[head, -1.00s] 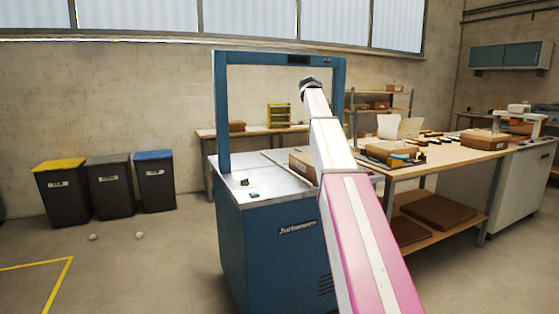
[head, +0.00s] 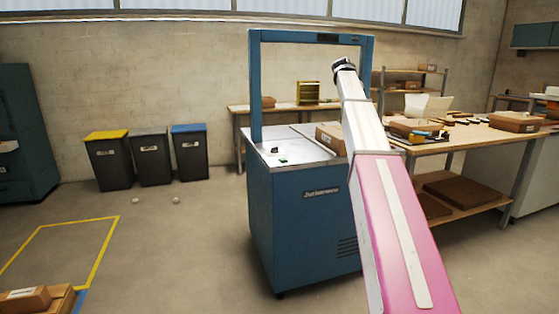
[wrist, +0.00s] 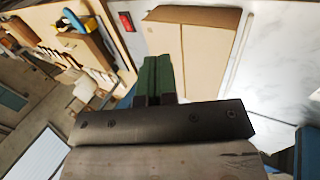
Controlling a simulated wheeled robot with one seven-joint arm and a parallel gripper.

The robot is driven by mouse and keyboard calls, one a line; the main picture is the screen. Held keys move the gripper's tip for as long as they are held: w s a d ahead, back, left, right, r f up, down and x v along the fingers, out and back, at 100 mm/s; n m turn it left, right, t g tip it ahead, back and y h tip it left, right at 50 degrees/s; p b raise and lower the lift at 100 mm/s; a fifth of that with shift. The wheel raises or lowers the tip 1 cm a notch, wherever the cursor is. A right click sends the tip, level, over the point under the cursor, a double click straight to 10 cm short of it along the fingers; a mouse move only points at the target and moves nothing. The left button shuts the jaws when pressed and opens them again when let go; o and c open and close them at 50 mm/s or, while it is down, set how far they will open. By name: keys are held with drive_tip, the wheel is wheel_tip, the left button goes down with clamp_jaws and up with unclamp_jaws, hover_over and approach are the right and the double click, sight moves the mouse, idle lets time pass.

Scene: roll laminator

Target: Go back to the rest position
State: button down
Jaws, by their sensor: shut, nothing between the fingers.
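My arm reaches up and away from the lower right of the head view. My gripper (head: 343,66) is at its far end, small and dark, in front of the right post of a blue arched machine (head: 310,220). In the wrist view, the green fingers of my gripper (wrist: 158,75) are together with nothing between them. Past them, a cardboard box (wrist: 190,50) lies on the machine's pale metal top. The box also shows in the head view (head: 330,138), partly hidden by my arm.
A workbench (head: 465,138) with boxes and tools stands right of the machine. Several dark bins (head: 152,158) line the back wall. Boxes on a pallet (head: 40,300) sit at lower left. The floor left of the machine is mostly clear.

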drive_tip(key=s+a+f+y, duration=0.1)
drive_tip(key=s+a+f, duration=0.3)
drive_tip(key=f, duration=0.8)
drive_tip(key=s+a+f+y, duration=0.1)
drive_tip(key=s+f, duration=0.5)
drive_tip(key=f, duration=0.5)
drive_tip(key=s+a+f+y, duration=0.1)
drive_tip(key=s+a+f, duration=0.3)
drive_tip(key=f, duration=0.8)
drive_tip(key=s+a+f+m+y, duration=0.1)
drive_tip(key=s+a+f, duration=0.1)
drive_tip(key=s+f, duration=0.8)
drive_tip(key=s+a+f+m+g+y, duration=0.1)
drive_tip(key=s+a+f+m, duration=0.1)
drive_tip(key=s+f, duration=0.9)
drive_tip(key=s+a, duration=0.1)
drive_tip(key=s, duration=0.3)
drive_tip(key=shift+a+g+y, duration=0.2)
drive_tip(key=shift+g+y, duration=0.1)
drive_tip(key=shift+s, duration=0.1)
drive_tip(key=c, duration=1.8)
unclamp_jaws()
